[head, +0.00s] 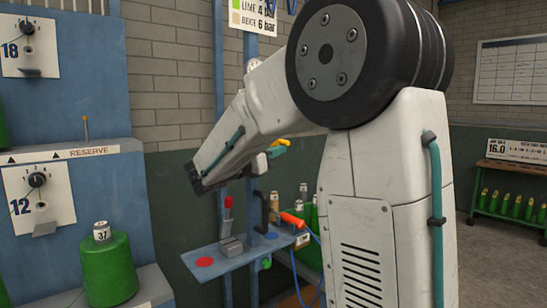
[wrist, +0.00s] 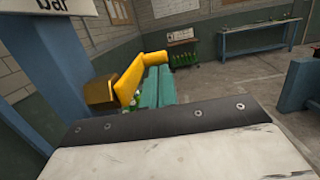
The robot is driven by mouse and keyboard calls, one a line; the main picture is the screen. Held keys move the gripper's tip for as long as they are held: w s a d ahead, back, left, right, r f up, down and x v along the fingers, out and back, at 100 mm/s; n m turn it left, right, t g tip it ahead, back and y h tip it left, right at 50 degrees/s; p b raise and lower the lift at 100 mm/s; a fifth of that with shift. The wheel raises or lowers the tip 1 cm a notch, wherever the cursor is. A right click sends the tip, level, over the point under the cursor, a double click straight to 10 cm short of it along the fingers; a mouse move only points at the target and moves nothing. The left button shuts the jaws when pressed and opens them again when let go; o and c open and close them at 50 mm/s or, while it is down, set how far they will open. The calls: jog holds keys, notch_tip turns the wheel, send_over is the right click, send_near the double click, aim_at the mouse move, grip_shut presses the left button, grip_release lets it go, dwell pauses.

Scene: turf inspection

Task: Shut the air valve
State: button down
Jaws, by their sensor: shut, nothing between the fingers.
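The air valve's yellow lever (head: 281,143) shows in the head view beside the blue post, partly behind my arm. In the wrist view the yellow lever (wrist: 130,82) slants up from a brass-coloured body (wrist: 100,92) and bends right at its top. My gripper's two teal fingers (wrist: 158,88) are together, with nothing between them. They are just right of the lever, close beside it; I cannot tell if they touch.
A blue shelf (head: 215,262) below carries a red-handled lever (head: 228,207) and a red disc. An orange-tipped tool (head: 292,219) with a blue hose is at its right. A blue post (wrist: 62,50) stands close on the left in the wrist view. Open floor lies to the right.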

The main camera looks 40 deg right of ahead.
jog(key=shift+d+r, duration=0.1)
jog(key=shift+d, duration=0.1)
jog(key=s+a+f+m+y, duration=0.1)
jog(key=a+f+m+y, duration=0.1)
jog(key=a+f, duration=0.95)
jog(key=s+a+f+m+g+y, duration=0.25)
jog(key=s+f+m+y, duration=0.4)
jog(key=s, duration=0.45)
jog(key=s+a+f+m+t+y, duration=0.1)
jog(key=s+a+m+t+y, duration=0.4)
jog(key=s+a+m+y, duration=0.4)
jog(key=shift+s+a+f+y, duration=0.2)
jog(key=shift+s+a+y, duration=0.95)
jog(key=shift+s+a, duration=0.85)
jog(key=shift+s+d, duration=0.35)
